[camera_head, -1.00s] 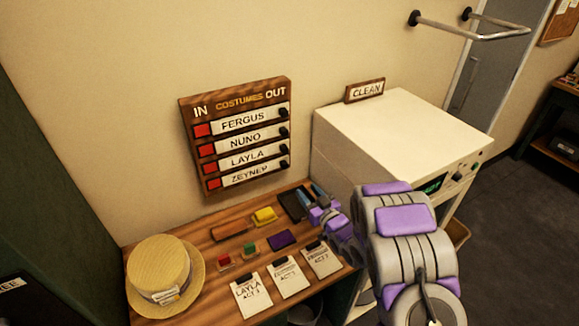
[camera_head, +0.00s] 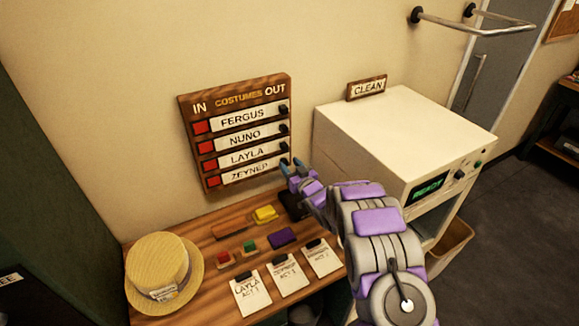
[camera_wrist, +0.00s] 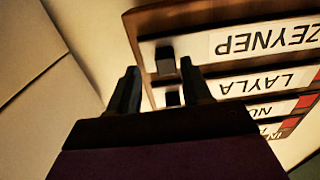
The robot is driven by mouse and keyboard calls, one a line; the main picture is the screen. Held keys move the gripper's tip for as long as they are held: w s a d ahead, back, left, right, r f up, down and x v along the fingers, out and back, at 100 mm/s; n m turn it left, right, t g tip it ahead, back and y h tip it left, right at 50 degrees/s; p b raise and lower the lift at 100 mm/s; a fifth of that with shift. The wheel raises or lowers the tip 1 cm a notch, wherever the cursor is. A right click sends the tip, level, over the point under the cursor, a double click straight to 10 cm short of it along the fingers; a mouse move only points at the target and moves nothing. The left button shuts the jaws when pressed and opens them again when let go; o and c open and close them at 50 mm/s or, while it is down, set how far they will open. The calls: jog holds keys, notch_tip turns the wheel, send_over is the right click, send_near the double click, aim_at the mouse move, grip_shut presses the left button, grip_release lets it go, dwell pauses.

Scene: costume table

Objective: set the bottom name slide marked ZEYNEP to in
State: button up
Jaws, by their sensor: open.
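The ZEYNEP slide (camera_head: 250,172) is the bottom strip on the wooden in/out board (camera_head: 187,130). Its red patch (camera_head: 213,182) shows at the left, and the strip sits toward the OUT side. In the wrist view, which is upside down, the ZEYNEP slide (camera_wrist: 265,40) is uppermost, with its dark knob (camera_wrist: 166,60) at its left end. My gripper (camera_head: 291,164) is open at the board's lower right and hides that knob in the head view. In the wrist view my gripper (camera_wrist: 158,72) has its fingertips on either side of the knob in the picture; contact cannot be told.
The FERGUS (camera_head: 246,119), NUNO (camera_head: 245,137) and LAYLA (camera_head: 247,156) slides sit above, also toward OUT. A white machine (camera_head: 350,150) reading READY stands close at the right. A straw hat (camera_head: 160,265) and cards lie on the wooden table (camera_head: 205,225).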

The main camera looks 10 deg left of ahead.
jog(key=shift+w+a+f, duration=0.15)
jog(key=shift+w+a, duration=0.05)
jog(key=shift+a, duration=0.75)
jog(key=shift+d, duration=0.45)
jog(key=c, duration=0.4)
jog(key=shift+a, duration=0.1)
grip_shut()
